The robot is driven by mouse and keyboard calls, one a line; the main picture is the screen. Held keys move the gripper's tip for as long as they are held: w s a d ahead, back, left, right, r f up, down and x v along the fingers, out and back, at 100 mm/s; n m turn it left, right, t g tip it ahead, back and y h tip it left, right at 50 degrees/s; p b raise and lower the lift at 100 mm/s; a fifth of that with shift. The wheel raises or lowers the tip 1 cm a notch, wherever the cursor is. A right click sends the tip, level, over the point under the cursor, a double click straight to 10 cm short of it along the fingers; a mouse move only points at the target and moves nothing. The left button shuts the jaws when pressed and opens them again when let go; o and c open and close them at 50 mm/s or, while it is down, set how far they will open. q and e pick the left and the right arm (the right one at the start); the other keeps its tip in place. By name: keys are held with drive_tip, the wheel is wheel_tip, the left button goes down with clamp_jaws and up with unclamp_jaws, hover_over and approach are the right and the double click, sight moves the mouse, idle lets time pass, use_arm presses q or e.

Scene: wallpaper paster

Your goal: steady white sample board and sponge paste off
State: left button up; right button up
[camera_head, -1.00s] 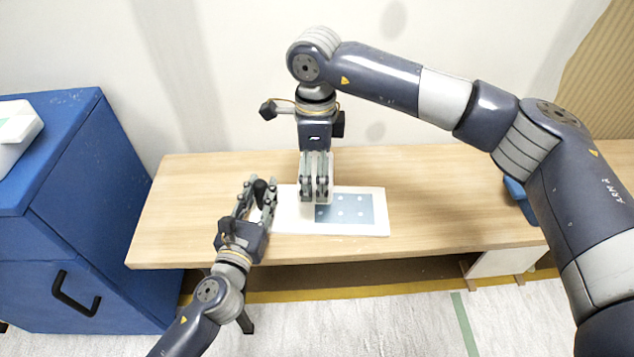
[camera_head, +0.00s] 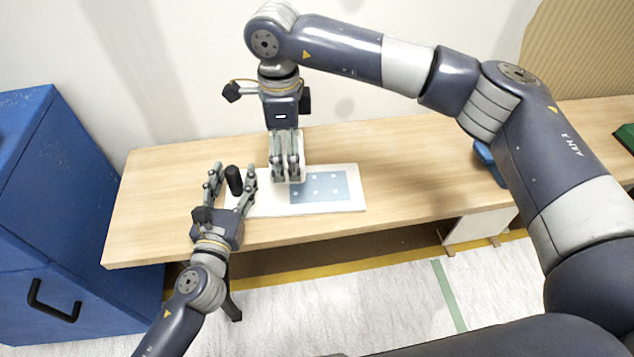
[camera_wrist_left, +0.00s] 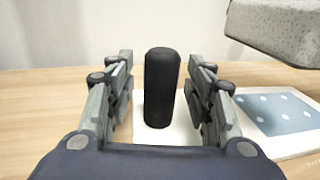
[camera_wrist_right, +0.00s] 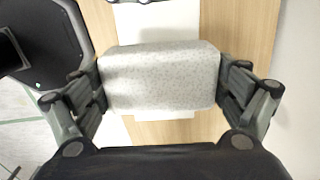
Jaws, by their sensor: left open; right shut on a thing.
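The white sample board (camera_head: 262,206) lies flat on the wooden bench, with a blue patch (camera_head: 335,195) bearing several pale dots. A black upright handle (camera_wrist_left: 161,90) stands at the board's left end. My left gripper (camera_head: 231,176) is open, with one finger on each side of the handle and gaps between in the left wrist view. My right gripper (camera_wrist_right: 160,85) is shut on a pale speckled sponge (camera_wrist_right: 160,72), gripping it from two sides. The sponge (camera_wrist_left: 280,28) is raised above the board near the patch's left end. Its underside is hidden in the head view.
The wooden bench (camera_head: 410,150) is clear right of the board up to a small blue object (camera_head: 488,160). A green object (camera_head: 626,138) sits at the far right. A blue cabinet (camera_head: 75,230) stands at the left, and a wall is behind the bench.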

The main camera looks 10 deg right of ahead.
use_arm(q)
drive_tip(key=v, duration=1.2)
idle(0.3)
